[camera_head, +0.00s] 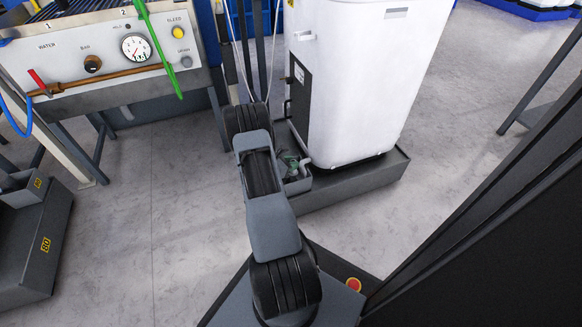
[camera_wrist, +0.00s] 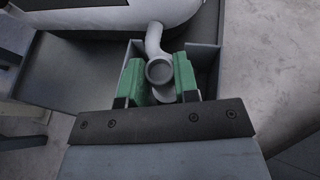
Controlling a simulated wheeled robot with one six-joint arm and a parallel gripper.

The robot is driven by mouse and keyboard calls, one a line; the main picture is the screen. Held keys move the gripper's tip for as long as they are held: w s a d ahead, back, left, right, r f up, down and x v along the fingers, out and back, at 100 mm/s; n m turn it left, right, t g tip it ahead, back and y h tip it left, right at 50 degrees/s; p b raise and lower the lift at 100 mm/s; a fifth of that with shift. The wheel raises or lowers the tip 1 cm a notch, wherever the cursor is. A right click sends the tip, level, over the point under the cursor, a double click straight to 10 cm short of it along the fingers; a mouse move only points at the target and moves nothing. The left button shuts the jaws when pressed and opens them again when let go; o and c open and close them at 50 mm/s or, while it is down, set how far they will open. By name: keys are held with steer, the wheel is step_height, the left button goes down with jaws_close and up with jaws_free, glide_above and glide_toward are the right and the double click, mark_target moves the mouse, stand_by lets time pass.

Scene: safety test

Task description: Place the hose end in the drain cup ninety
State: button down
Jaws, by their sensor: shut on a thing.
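In the wrist view my gripper (camera_wrist: 159,76) has its two green fingers closed on a grey hose end (camera_wrist: 160,70) with a round open mouth. A pale curved piece (camera_wrist: 153,38) runs from it towards the white tank. The fingers and hose end overlap a small open grey box (camera_wrist: 206,57) beside the tank; I cannot tell how deep they are in it. In the head view this box (camera_head: 299,186) sits at the tank's foot, with my gripper (camera_head: 291,160) at it, partly hidden by my arm. No number is readable on this box.
The white tank (camera_head: 365,75) stands on a dark grey tray (camera_head: 360,185). A panel bench (camera_head: 110,45) with gauge, knobs and a green hose (camera_head: 158,45) is at upper left. The middle-left floor is clear.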

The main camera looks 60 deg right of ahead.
steer(key=shift+f, duration=0.45)
steer(key=c, duration=0.9)
jaws_free()
steer(key=shift+o, duration=0.2)
steer(key=shift+w+a+r, duration=0.1)
steer(key=shift+a+r, duration=0.05)
steer(key=shift+r, duration=0.15)
steer(key=w+a+r+m+y+p, duration=0.2)
steer(key=a+r+m, duration=0.1)
steer(key=a+r, duration=0.65)
steer(key=w+a+r+m+y+p, duration=0.2)
steer(key=w+a+r+m+p, duration=0.1)
steer(key=a+r, duration=0.65)
steer(key=s+a+r+m+t+y, duration=0.2)
steer(key=a+r, duration=0.1)
steer(key=a, duration=0.5)
steer(key=s+a+r+m+t+y, duration=0.2)
steer(key=a+r+m+t+y, duration=0.1)
steer(key=a, duration=0.5)
steer(key=s+a+r+m+t+y, duration=0.2)
steer(key=a+r, duration=0.3)
steer(key=a, duration=0.3)
steer(key=shift+s+r+m+t+y, duration=0.15)
steer(key=shift+s+m+t+y, duration=0.15)
steer(key=shift+y, duration=0.4)
